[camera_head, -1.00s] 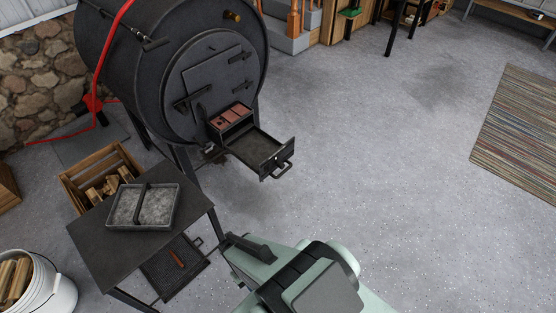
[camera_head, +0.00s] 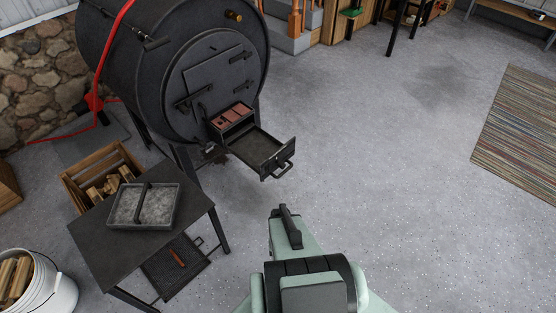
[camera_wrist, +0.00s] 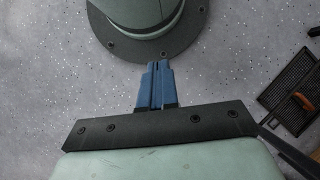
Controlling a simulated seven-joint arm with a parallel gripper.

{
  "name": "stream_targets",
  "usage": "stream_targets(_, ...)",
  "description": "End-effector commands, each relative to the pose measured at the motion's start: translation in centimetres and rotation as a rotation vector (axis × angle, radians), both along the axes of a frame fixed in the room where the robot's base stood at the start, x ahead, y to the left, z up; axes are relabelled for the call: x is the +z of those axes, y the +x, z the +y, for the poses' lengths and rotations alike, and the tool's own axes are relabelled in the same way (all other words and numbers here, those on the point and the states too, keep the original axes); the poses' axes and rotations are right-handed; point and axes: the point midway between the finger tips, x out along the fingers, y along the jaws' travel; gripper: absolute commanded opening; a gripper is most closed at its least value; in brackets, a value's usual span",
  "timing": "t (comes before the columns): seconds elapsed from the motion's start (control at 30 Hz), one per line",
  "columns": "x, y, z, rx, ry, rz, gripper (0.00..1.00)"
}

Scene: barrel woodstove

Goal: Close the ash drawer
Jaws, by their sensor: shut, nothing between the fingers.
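The ash drawer (camera_head: 258,148) is a dark box pulled well out of the black barrel stove (camera_head: 172,60), below its door. Its front panel and bar handle (camera_head: 284,168) face the lower right. My gripper shows in the wrist view as blue fingers (camera_wrist: 157,66) shut together with nothing between them, over bare floor. In the head view the hand's dark body (camera_head: 288,228) is below the drawer front, with a visible gap. The fingers themselves are hidden there. The drawer is not in the wrist view.
A dark table (camera_head: 90,235) with a grey ash pan (camera_head: 144,206) stands left of my arm. A dark grate (camera_head: 178,266) with an orange-handled item lies under it; the grate also shows in the wrist view (camera_wrist: 290,85). Floor right of the drawer is clear.

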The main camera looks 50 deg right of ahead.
Motion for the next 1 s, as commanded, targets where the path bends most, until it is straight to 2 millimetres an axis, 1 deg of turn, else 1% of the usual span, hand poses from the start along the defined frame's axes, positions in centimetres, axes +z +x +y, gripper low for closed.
stream_targets(0.03,-0.2,0.0,-0.9,-0.044,0.003,-0.008,0.0)
stream_targets(0.27,-0.7,0.1,-3.7,-0.249,0.034,-0.062,0.0)
stream_targets(0.57,-1.0,1.3,-7.9,-0.58,0.104,-0.183,0.0)
stream_targets(0.67,-0.9,2.2,-9.7,-0.72,0.138,-0.239,0.0)
stream_targets(0.77,-0.5,3.4,-12.0,-0.887,0.181,-0.307,0.0)
stream_targets(0.9,0.7,5.9,-15.8,-1.147,0.27,-0.417,0.0)
stream_targets(1.0,1.9,8.0,-18.0,-1.309,0.352,-0.483,0.0)
